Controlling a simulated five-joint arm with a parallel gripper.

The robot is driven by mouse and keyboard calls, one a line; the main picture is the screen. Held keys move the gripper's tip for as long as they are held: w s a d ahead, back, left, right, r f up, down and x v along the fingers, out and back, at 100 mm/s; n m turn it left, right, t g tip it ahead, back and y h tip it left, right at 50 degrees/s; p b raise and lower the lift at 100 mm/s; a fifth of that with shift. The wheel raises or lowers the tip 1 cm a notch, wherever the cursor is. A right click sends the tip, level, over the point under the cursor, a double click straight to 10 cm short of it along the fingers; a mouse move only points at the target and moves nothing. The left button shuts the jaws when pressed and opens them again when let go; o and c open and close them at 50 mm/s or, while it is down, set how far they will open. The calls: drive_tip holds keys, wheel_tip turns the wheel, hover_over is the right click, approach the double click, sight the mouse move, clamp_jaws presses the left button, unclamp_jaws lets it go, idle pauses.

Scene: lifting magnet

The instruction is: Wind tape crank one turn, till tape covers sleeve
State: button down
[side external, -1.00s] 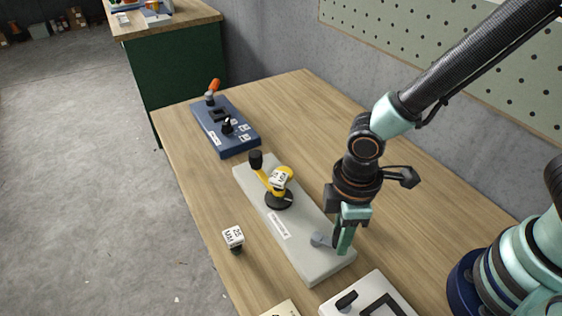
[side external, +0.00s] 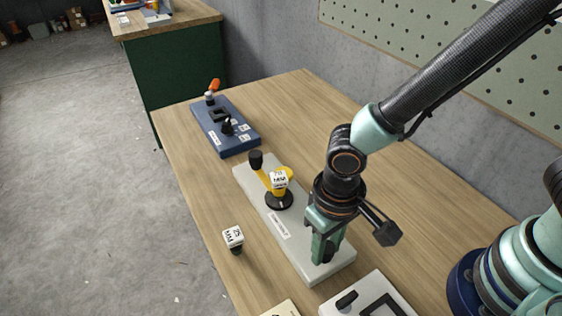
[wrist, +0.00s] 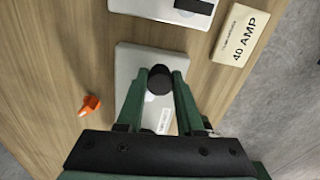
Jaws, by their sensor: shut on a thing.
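My gripper (side external: 322,258) is at the near end of the long grey board (side external: 245,181) in the side view. In the wrist view its fingers (wrist: 158,92) are shut on a dark round knob (wrist: 159,79) above the board. The side view hides this knob behind my gripper. Farther along the board, a yellow arm (side external: 265,177) with a black knob (side external: 255,160) rises from a black disc (side external: 279,201). A white lettered piece (side external: 280,180) sits over the disc. I cannot tell which part is the sleeve.
A blue board (side external: 222,133) with an orange-tipped lever stands at the back left. A white panel (side external: 333,303) is at the front. An orange piece (wrist: 90,105) lies beside the board. A tag (wrist: 240,36) reads "40 AMP".

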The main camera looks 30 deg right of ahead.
drive_tip(key=m, duration=0.1)
drive_tip(key=a+m, duration=0.1)
drive_tip(key=m, duration=0.2)
drive_tip(key=shift+w+a+m, duration=0.3)
drive_tip(key=shift+w, duration=0.1)
drive_tip(key=shift+w+a+m, duration=0.25)
drive_tip(key=shift+w+m, duration=0.05)
drive_tip(key=shift+m, duration=0.65)
drive_tip(key=shift+w+a+m, duration=0.2)
drive_tip(key=shift+w+m, duration=0.05)
drive_tip(key=shift+m, duration=0.7)
drive_tip(key=shift+w, duration=0.1)
drive_tip(key=c, duration=0.6)
unclamp_jaws()
drive_tip(key=shift+o, duration=0.2)
drive_tip(key=shift+r, duration=0.1)
wheel_tip(320, 180, up, 12)
